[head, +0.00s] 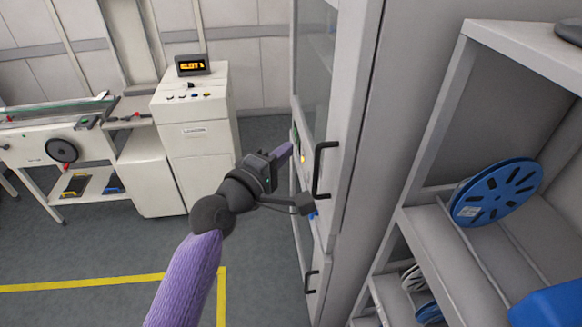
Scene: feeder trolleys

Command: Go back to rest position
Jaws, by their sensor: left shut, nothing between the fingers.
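My left arm, with a purple sleeve, reaches up from the bottom of the head view. My left gripper (284,152) is shut and empty. I cannot tell whether the fingertips touch the cabinet. My right gripper is not in view.
A grey shelf unit on the right holds a blue reel (497,193) and a blue item (548,307). A lower handle (310,282) is on the cabinet. A white machine (197,135) with a lit display stands behind. Yellow floor line (80,284); open floor lies at left.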

